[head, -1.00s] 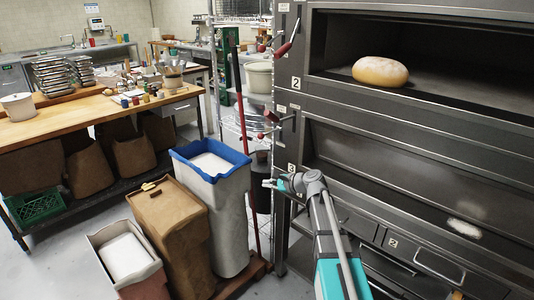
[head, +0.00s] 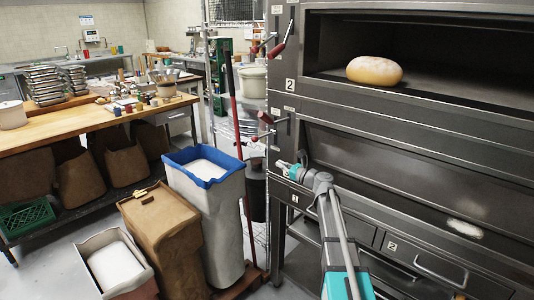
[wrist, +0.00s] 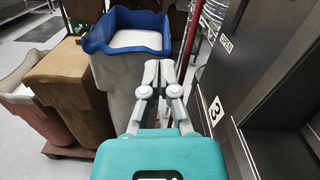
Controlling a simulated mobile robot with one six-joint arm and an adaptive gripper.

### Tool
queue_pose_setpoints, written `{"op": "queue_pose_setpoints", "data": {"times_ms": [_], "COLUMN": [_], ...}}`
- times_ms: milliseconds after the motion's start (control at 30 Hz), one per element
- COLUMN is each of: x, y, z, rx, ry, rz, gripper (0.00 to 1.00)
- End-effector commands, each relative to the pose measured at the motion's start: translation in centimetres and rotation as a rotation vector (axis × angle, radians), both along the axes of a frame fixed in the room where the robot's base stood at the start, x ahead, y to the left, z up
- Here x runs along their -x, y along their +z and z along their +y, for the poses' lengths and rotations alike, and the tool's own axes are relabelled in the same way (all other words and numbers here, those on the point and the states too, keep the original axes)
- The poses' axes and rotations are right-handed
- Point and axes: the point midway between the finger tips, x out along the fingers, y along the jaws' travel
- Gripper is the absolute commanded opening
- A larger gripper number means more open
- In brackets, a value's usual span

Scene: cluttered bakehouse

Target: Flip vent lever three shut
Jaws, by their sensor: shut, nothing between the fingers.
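The oven front (head: 360,150) has red-handled levers on its left edge. The number 3 plate (wrist: 216,111) shows in the wrist view. My gripper (head: 279,166) is shut and empty, just below these levers and apart from them, by the oven's left edge. In the wrist view its fingertips (wrist: 158,68) meet and touch nothing.
A higher red lever (head: 284,38) sits above the number 2 plate (head: 290,84). A blue-rimmed bin (head: 205,190), a brown bin (head: 160,235) and a red pole (head: 238,140) stand left of the oven. A loaf (head: 374,70) lies in the upper deck.

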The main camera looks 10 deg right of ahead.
Motion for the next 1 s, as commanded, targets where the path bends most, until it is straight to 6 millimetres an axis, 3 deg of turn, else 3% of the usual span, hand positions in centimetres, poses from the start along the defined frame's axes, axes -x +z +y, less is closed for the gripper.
{"op": "queue_pose_setpoints", "data": {"times_ms": [367,833,1000], "x": [-2.5,-8.2,-8.1], "y": [0.2,0.5,2.2], "z": [1.6,5.9,6.1], "rx": [0.001,0.001,0.001], "ry": [0.001,0.001,-0.001], "rz": [0.0,0.0,0.0], "gripper": [0.0,0.0,0.0]}}
